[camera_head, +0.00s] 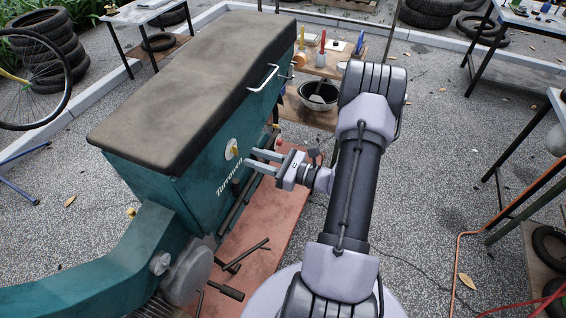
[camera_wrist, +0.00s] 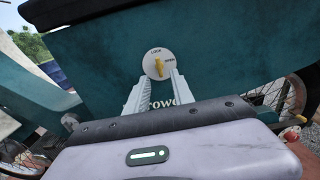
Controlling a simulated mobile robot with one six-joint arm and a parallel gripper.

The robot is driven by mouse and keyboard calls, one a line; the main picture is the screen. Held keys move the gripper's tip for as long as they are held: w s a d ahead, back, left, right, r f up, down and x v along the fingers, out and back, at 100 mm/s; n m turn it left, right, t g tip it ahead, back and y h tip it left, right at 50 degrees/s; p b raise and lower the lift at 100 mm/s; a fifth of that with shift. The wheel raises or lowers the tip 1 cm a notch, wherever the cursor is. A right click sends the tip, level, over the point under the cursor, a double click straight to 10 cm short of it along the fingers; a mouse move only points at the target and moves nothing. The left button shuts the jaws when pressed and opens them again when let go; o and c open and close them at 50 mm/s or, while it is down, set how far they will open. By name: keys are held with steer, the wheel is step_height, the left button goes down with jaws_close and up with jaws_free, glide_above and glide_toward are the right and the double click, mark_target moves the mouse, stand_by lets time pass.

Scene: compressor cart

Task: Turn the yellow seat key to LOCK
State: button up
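The yellow seat key (camera_head: 234,149) sits on a round pale plate on the side of the green cart body, under the dark seat (camera_head: 200,80). In the wrist view the key (camera_wrist: 158,66) stands nearly upright on its plate (camera_wrist: 149,68).
A silver handle (camera_head: 263,78) sticks out of the cart's side beyond the key. Tools lie on the red mat (camera_head: 262,230) below. A wooden stand with a black bowl (camera_head: 319,96) is behind my arm. Paved ground to the right is mostly free.

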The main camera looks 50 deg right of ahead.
steer(key=p+v, duration=0.2)
steer(key=v, duration=1.1)
